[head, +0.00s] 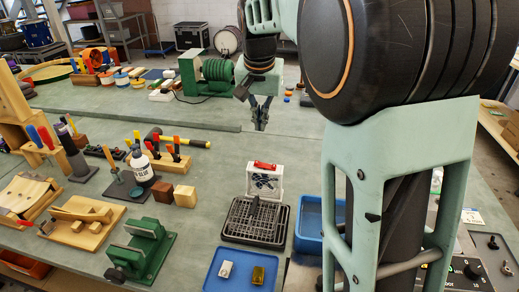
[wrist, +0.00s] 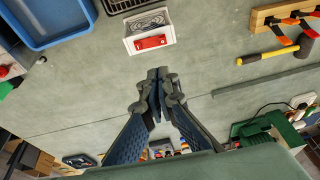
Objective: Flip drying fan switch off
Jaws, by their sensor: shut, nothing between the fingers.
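The drying fan (head: 264,180) is a small white box with a round grille, standing upright behind a black drying rack. A red rocker switch (head: 264,165) sits along its top. In the wrist view the fan (wrist: 149,21) is at the top centre, with the red switch (wrist: 149,42) on the side nearer my gripper. My gripper (head: 261,124) hangs above the bench behind the fan, clear of it. In the wrist view my gripper (wrist: 156,75) has its fingertips together with nothing between them, below and apart from the switch. The switch's exact tilt is too small to tell.
The black rack (head: 255,222) is in front of the fan. A blue tub (head: 308,222) is at its right and a blue tray (head: 218,283) nearer me. A white bottle (head: 141,166) and wooden blocks stand left. A green machine (head: 207,75) is behind.

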